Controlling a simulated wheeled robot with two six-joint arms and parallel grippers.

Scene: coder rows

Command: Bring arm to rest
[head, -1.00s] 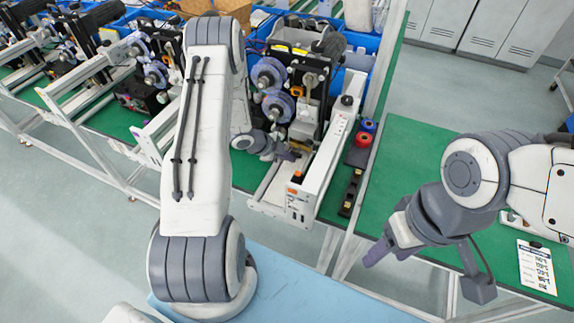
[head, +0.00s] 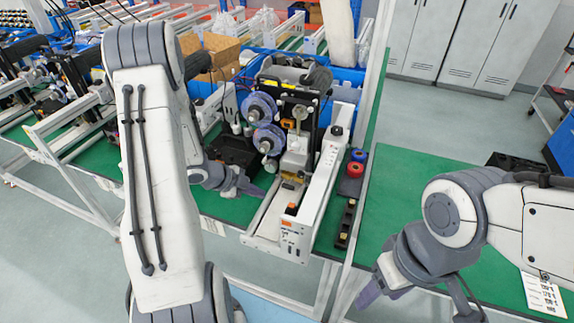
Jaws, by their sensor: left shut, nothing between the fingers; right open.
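My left arm comes in from the left in the head view. Its gripper (head: 250,187) is shut and empty, low over the green bench just left of the coder machine's white rail. My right gripper (head: 415,310) is open at the lower right, beside and above the right green table's front edge; its lower part is cut off by the picture's edge. The coder machine (head: 296,135) has two purple-grey reels and a white side panel (head: 328,170). My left forearm hides part of the bench behind it.
A printed sheet (head: 541,294) lies on the right green table (head: 400,190), which is mostly clear. Blue bins and a cardboard box (head: 212,50) stand behind. Grey cabinets (head: 455,45) are at the back.

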